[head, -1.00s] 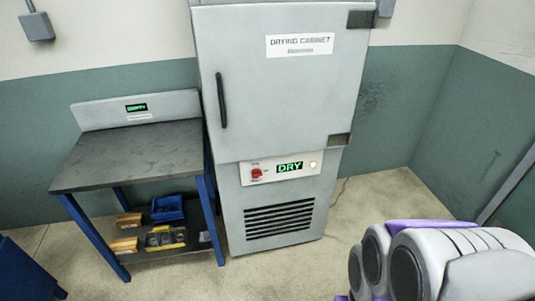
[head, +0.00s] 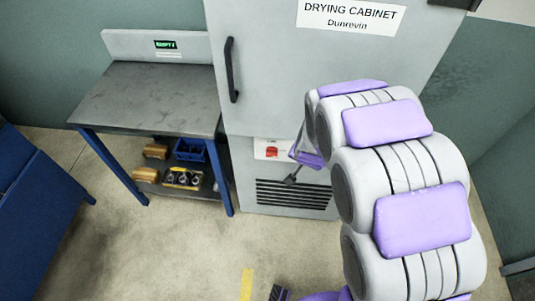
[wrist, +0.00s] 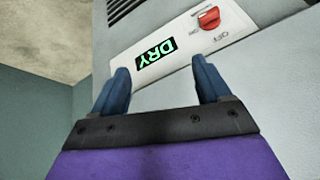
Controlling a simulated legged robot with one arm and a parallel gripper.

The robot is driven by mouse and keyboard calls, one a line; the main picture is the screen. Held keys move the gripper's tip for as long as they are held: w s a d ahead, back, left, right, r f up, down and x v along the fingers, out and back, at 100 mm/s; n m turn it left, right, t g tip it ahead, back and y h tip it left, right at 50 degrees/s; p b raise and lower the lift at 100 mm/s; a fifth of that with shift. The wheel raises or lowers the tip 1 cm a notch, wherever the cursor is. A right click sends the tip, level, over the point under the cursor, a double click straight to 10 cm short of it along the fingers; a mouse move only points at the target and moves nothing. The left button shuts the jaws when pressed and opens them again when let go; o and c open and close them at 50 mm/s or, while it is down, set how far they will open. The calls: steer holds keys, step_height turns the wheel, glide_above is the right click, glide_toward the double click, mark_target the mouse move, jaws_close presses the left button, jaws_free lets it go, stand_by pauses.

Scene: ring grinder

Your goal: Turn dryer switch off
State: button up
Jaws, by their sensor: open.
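The dryer switch is a red knob (head: 271,153) on a white panel low on the front of the grey drying cabinet (head: 265,85). The knob shows closer at the top right of the wrist view (wrist: 208,17), with ON and OFF lettering beside it. A display lit green with DRY (wrist: 156,60) is on the same panel; my arm hides it in the head view. My gripper (wrist: 161,68) is open and empty, its two blue fingers in front of the panel near the display, apart from the knob. I cannot tell whether a fingertip touches the panel.
A dark-topped workbench (head: 150,95) with blue legs stands left of the cabinet, with bins on its lower shelf. A blue cabinet-like piece (head: 40,215) is at far left. The cabinet has a black door handle (head: 232,70) and vent slots (head: 290,194). Floor in front is open.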

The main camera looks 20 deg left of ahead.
steer(key=w+a+f+t+p, duration=0.35)
steer(key=a+f+t, duration=0.4)
steer(key=f, duration=0.65)
steer(key=s+a+f+n+t+y+p, duration=0.1)
steer(key=s+f+n+t+p, duration=0.1)
steer(key=s, duration=0.4)
steer(key=s+a+f+n+t+y+p, duration=0.1)
steer(key=s+f+n+t+y, duration=0.15)
steer(key=s, duration=0.25)
steer(key=b, duration=0.2)
glide_toward(272, 156)
steer(key=shift+h, duration=0.45)
steer(key=x, duration=0.5)
steer(key=a+b+x, duration=0.1)
steer(key=x, duration=0.2)
steer(key=shift+w, duration=0.35)
steer(key=shift+w+d+r+m, duration=0.15)
steer(key=shift+w+m, duration=0.1)
steer(key=shift+w, duration=0.1)
